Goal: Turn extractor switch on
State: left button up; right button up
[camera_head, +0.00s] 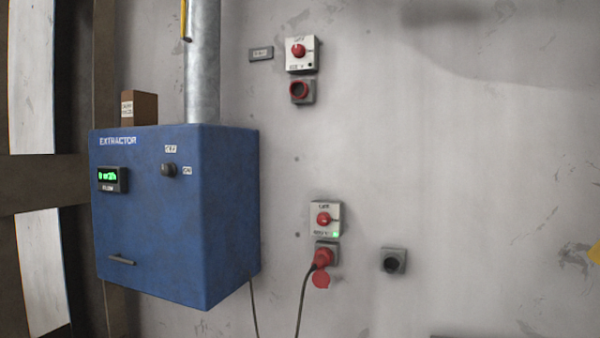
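The blue extractor box (150,235) hangs on the wall at the left, with "EXTRACTOR" lettered on its front. Its switch, a small dark knob (169,170), is on the upper right of the front face, between a label above it and a label to its right. The knob's exact setting is too small to tell. A green-lit display (109,178) marked "FLOW" is at the left of the front. Neither of my grippers is in view.
A lower wall box with a red knob (323,218) shows a green light; a red plug (322,258) with a cable sits below it. An upper red-knob box (299,52) has an empty socket (301,91). A grey socket (393,261) is at right. A metal duct (203,70) rises from the extractor.

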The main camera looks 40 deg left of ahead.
aim_at(169, 170)
jog(key=u, duration=1.8)
